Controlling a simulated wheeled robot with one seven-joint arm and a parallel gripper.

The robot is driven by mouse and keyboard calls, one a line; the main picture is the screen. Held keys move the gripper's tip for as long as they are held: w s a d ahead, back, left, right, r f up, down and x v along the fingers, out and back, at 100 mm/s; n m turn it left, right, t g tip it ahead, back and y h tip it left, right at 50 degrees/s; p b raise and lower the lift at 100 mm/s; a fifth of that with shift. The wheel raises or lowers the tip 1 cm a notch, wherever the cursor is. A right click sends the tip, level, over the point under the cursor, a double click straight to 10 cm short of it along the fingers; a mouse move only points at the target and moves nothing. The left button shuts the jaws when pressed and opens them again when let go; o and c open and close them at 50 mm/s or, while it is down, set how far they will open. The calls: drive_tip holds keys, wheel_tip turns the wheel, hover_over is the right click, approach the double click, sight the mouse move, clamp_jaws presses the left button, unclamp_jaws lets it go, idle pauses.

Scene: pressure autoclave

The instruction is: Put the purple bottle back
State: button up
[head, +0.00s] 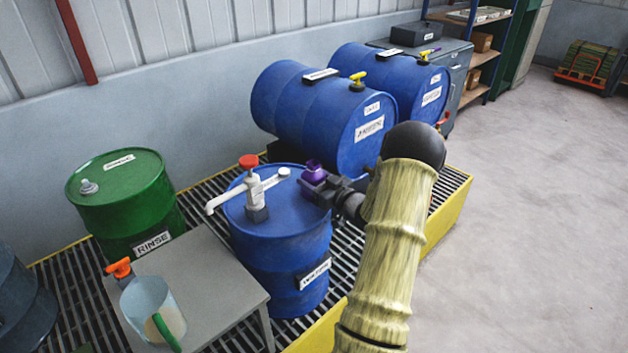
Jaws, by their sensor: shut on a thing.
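A small purple bottle (313,170) shows above the right part of the top of the upright blue drum (265,270). My gripper (322,188) reaches in from the right and is shut on the bottle. The dark jaws hide its lower part, so I cannot tell whether it touches the drum top. A white hand pump with a red knob (250,162) stands on the drum lid just left of the bottle, its spout pointing left.
A grey table (195,275) with a clear jug (153,305) stands front left. A green drum (125,205) labelled RINSE is behind it. Two blue drums lie sideways at the back (320,115) (395,85). A yellow-edged grating (450,210) lies below. Open floor is right.

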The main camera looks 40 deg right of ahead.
drive_tip(key=shift+f, duration=0.1)
drive_tip(key=o, duration=1.2)
drive_tip(key=shift+r, duration=0.25)
drive_tip(key=shift+s+f, duration=0.15)
drive_tip(key=shift+s, duration=0.25)
drive_tip(key=s, duration=0.7)
drive_tip(key=s+d, duration=0.1)
drive_tip(key=s, duration=0.3)
drive_tip(key=shift+s, duration=0.15)
